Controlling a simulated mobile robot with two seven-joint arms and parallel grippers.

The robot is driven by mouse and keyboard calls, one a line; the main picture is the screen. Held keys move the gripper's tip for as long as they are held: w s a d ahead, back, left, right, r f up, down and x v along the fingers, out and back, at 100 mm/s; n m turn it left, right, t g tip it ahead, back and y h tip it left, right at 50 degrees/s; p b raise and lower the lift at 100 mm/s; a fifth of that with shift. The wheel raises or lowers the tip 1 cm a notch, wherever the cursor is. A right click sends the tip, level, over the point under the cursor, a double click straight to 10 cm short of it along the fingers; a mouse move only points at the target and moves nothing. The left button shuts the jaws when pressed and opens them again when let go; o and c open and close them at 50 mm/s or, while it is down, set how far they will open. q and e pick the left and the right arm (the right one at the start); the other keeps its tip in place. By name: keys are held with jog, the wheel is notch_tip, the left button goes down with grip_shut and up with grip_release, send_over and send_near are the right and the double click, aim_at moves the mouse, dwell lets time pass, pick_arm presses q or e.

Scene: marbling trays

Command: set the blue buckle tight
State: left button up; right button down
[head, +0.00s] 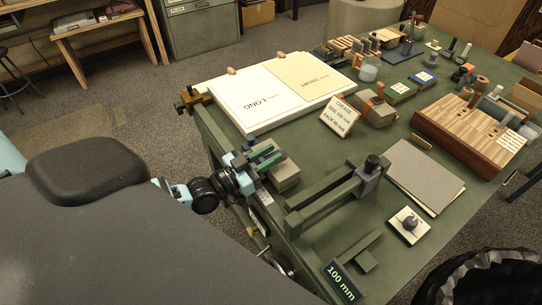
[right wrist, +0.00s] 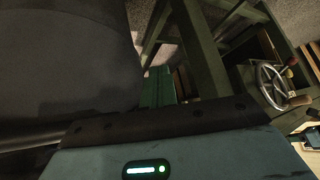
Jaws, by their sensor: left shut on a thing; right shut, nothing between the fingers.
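I cannot make out a blue buckle in either view. My left gripper (head: 268,157) has green fingers and is at the near left edge of the green table (head: 375,225). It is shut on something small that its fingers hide. A grey block (head: 286,178) lies just beside and below these fingers; I cannot tell whether they touch it. My right gripper (right wrist: 158,88) shows in the right wrist view, its green fingers shut together and empty, near a dark green frame. I cannot make it out in the head view.
A green bar fixture (head: 325,205) stands right of my left gripper, with a "100 mm" sign (head: 342,281) in front. White boards (head: 252,112), a crease sign (head: 341,115) and a wooden rack (head: 470,125) stand farther back. A handwheel (right wrist: 272,85) shows in the right wrist view.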

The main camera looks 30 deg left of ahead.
aim_at(260, 162)
pick_arm(q)
jog(key=shift+f, duration=0.15)
jog(key=o, duration=1)
pick_arm(e)
jog(key=shift+w+r, duration=0.2)
jog(key=shift+w, duration=0.3)
jog(key=shift+s, duration=0.1)
pick_arm(q)
jog(key=shift+s+a, duration=0.15)
jog(key=shift+s, duration=0.1)
jog(key=v, duration=0.6)
jog(key=shift+s, duration=0.2)
jog(key=shift+s+a, duration=0.2)
jog(key=shift+s, duration=0.15)
pick_arm(e)
jog(key=shift+f, duration=0.25)
jog(key=shift+s, duration=0.1)
